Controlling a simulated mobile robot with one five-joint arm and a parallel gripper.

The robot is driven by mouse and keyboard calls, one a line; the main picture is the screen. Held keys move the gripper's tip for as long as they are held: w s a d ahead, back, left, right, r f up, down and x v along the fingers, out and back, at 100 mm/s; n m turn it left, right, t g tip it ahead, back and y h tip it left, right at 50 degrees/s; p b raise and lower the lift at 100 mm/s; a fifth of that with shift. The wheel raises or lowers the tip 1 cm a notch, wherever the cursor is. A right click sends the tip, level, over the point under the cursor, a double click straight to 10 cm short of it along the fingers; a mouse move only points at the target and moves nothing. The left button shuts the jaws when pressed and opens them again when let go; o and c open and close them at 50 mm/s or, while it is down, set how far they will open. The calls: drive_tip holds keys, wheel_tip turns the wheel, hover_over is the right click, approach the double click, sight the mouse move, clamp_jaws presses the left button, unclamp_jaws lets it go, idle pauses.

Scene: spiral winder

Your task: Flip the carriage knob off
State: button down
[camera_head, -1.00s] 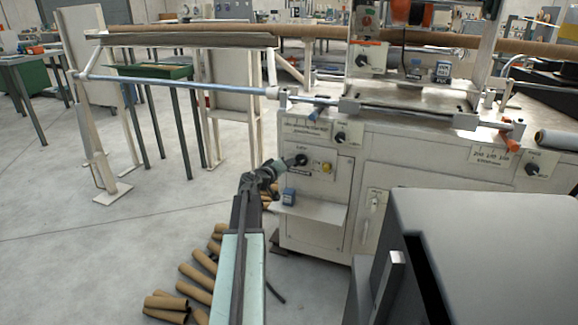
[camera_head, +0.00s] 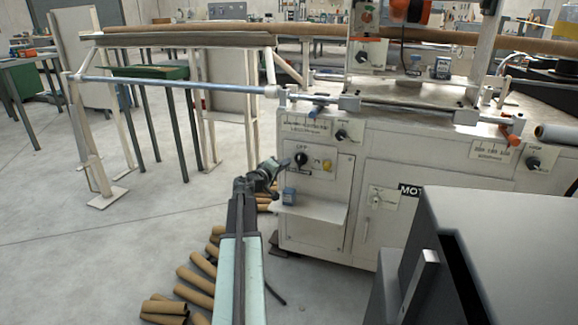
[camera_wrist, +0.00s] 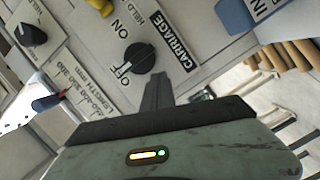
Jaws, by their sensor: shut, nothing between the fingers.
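The black carriage knob (camera_wrist: 139,57) sits on the pale panel in the wrist view, with ON, OFF and HELD marks around it and a CARRIAGE label (camera_wrist: 172,42) beside it. Its pointer end appears to face the OFF mark. The knob also shows on the machine's front in the head view (camera_head: 301,159). My gripper (camera_wrist: 156,84) is shut and empty, its tips close to the knob's lower edge; I cannot tell whether they touch. In the head view my gripper (camera_head: 283,163) is just left of the knob.
A yellow button (camera_head: 327,165) is right of the knob. A small shelf with a blue item (camera_head: 289,196) juts out below. Another black knob (camera_wrist: 32,32) is at the wrist view's left. A dark grey cabinet (camera_head: 500,240) stands close at right; cardboard tubes (camera_head: 195,287) lie on the floor.

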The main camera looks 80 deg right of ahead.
drive_tip(key=w+f+v, duration=0.1)
drive_tip(key=v, duration=0.9)
drive_tip(key=shift+w+d, duration=0.25)
drive_tip(key=shift+w, duration=0.15)
drive_tip(key=shift+f, duration=0.1)
